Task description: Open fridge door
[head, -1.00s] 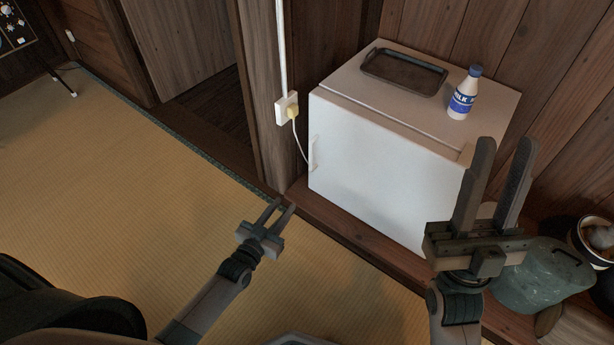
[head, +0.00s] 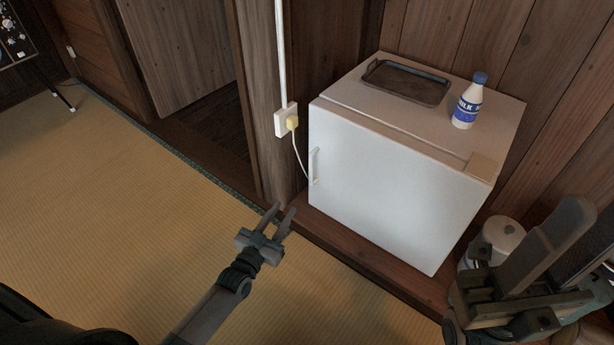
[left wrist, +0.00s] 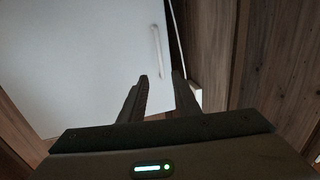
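The small white fridge (head: 395,190) stands against the wood wall with its door shut. Its white handle (head: 314,166) is at the left edge of the door; it also shows in the left wrist view (left wrist: 156,50). My left gripper (head: 279,213) is open and empty, in front of the fridge's lower left corner, below the handle and apart from it. In the left wrist view its fingers (left wrist: 161,78) are spread, with the handle beyond the tips. My right gripper (head: 580,235) is at the right, beside the fridge; its fingers look apart with nothing seen between them.
A dark tray (head: 407,83) and a milk bottle (head: 467,103) stand on the fridge top. A cord runs from the wall outlet (head: 288,121) beside the fridge. A white lidded container (head: 502,237) stands at the right, partly hidden. The tatami (head: 130,210) at left is clear.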

